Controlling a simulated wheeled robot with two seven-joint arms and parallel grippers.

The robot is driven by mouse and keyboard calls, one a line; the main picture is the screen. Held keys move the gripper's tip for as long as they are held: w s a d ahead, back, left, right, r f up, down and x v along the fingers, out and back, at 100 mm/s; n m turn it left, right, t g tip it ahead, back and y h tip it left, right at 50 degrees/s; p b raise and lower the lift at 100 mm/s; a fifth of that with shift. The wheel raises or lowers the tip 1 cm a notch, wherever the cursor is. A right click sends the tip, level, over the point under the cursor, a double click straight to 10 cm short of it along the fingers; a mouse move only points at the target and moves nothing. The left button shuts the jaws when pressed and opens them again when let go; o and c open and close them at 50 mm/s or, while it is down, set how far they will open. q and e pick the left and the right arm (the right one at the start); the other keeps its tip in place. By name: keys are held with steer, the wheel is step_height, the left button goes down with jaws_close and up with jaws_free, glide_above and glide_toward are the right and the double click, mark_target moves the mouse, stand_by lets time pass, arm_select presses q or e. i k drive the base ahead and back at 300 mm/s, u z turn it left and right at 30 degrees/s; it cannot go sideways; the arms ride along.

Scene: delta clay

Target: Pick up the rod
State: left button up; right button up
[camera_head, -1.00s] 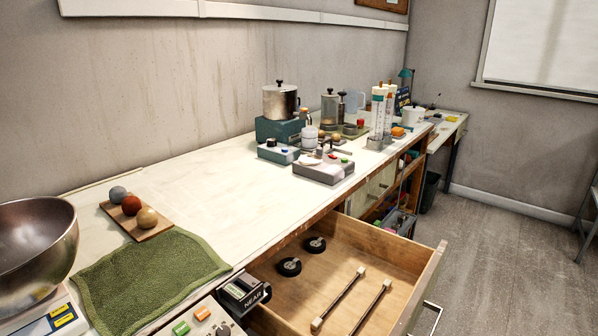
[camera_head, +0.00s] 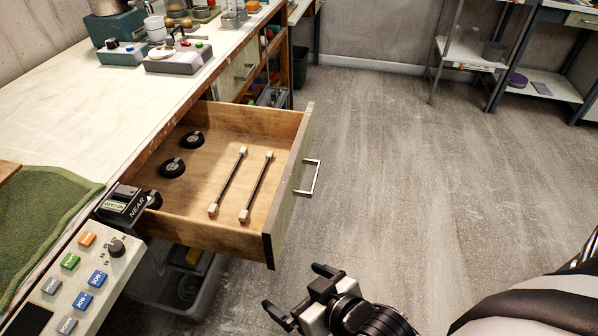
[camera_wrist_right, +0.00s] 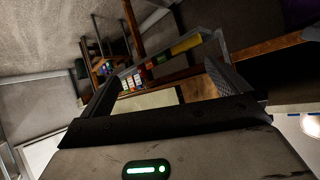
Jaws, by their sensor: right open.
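Two thin dark rods with pale block ends lie side by side in the open wooden drawer: a left rod (camera_head: 228,182) and a right rod (camera_head: 257,187). In the right wrist view I cannot make out a rod. My left gripper is not in view.
The drawer (camera_head: 285,205) is pulled out, with raised walls and a metal handle (camera_head: 309,180). Several round black items (camera_head: 172,168) lie at its left. A button panel (camera_head: 85,275) and a green cloth (camera_head: 40,212) are at left. Open floor (camera_head: 420,170) lies to the right.

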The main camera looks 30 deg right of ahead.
mark_target(244, 214)
steer(key=k, duration=0.5)
steer(key=u, duration=1.9)
steer(key=k, duration=0.95)
steer(key=z, duration=1.5)
steer(key=i, duration=1)
